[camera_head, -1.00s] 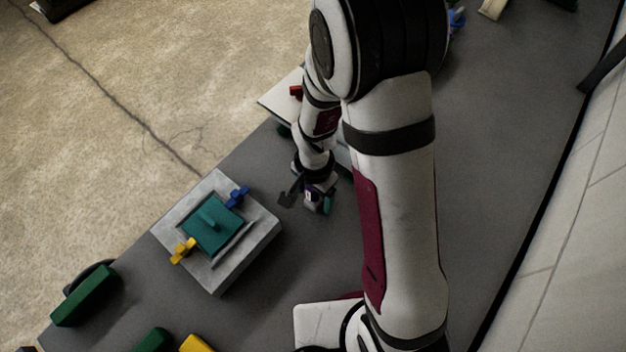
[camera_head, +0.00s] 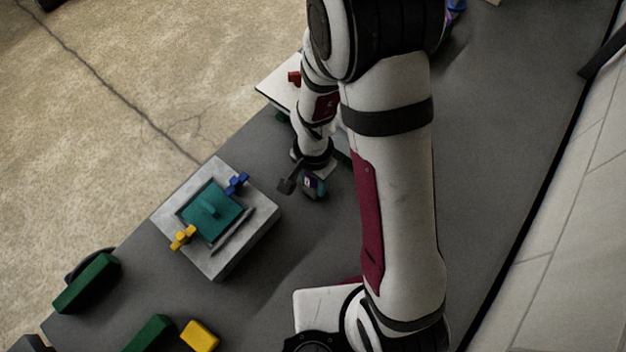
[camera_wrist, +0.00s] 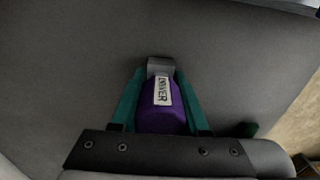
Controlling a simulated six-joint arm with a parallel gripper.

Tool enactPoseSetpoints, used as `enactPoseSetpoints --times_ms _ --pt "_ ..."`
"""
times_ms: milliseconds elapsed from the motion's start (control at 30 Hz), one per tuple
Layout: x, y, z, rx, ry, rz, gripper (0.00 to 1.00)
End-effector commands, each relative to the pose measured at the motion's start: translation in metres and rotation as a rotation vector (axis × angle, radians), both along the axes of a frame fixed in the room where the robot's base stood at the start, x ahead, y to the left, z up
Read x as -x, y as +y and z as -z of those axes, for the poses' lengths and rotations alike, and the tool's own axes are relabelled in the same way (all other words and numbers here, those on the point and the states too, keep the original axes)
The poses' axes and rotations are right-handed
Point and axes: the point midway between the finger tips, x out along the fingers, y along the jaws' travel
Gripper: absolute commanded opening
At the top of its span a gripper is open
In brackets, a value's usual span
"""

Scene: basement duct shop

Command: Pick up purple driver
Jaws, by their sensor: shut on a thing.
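The purple driver (camera_wrist: 160,115) sits between the two teal fingers of my gripper (camera_wrist: 157,92) in the wrist view. A white label with dark lettering that reads like "DRIVER" faces the camera, and a grey end piece shows beyond it. The fingers are shut on its sides. In the head view my gripper (camera_head: 314,186) is small, at the end of the arm over the grey table, right of the grey block. Only a little of the driver shows there, and I cannot tell its height above the table.
A grey block (camera_head: 258,239) holds a teal plate (camera_head: 205,222), with a blue piece (camera_head: 236,184) and a yellow piece (camera_head: 183,238) at its edges. Green blocks (camera_head: 87,283) and a yellow block (camera_head: 200,336) lie at lower left. A white board with a red piece (camera_head: 294,78) is behind the arm.

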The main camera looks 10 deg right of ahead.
Motion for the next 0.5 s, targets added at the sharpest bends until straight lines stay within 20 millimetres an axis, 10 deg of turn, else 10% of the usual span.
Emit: enactPoseSetpoints --times_ms 300,500 --pt "-0.001 0.0 -0.04 -0.001 -0.006 0.0 0.0" --pt "0.013 -0.043 -0.067 0.0 -0.004 0.008 0.0"
